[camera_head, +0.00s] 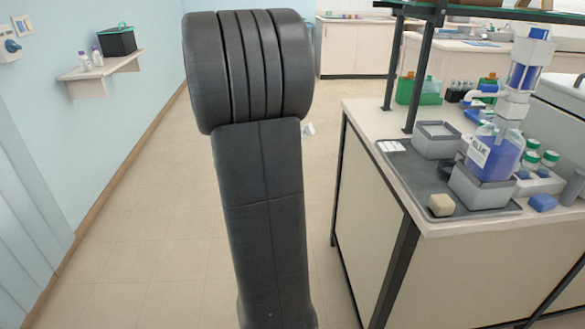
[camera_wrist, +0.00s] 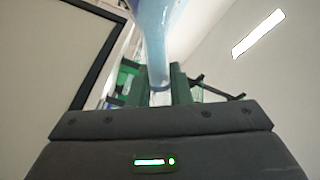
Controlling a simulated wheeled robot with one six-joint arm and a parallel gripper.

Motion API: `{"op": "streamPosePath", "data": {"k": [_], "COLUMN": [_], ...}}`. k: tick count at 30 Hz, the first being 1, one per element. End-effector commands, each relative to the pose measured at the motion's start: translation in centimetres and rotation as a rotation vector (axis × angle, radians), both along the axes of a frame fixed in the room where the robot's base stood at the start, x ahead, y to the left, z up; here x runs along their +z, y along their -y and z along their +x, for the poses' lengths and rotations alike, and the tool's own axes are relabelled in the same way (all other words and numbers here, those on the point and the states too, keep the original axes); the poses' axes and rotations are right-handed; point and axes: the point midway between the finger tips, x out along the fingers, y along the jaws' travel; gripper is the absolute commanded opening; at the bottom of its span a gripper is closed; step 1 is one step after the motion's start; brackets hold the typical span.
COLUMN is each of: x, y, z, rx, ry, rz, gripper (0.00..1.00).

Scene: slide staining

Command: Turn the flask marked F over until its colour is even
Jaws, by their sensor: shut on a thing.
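In the wrist view a translucent pale-blue glass piece (camera_wrist: 156,45), seemingly the flask, rises between the green fingers of my gripper (camera_wrist: 157,86). My gripper is shut on its narrow part. It widens toward the top edge of the picture, where the rest is cut off. No letter F shows on the visible part, and I cannot tell whether its colour is even. The head view does not show my gripper or this flask; my dark arm link fills its middle.
A wall shelf (camera_head: 100,68) is at left.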

Motion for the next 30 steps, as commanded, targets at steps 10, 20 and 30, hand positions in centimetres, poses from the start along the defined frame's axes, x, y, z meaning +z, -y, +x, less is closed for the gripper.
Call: {"op": "streamPosePath", "data": {"k": [10,20,30], "x": [-0.5,0.0,-0.33], "y": [0.07,0.04,0.07], "z": [0.0,0.01,0.01], "rx": [-0.001,-0.001,0.0], "ry": [0.062,0.129,0.219], "rz": [0.183,0.409,0.697], "gripper": [0.05,0.05,0.05]}}
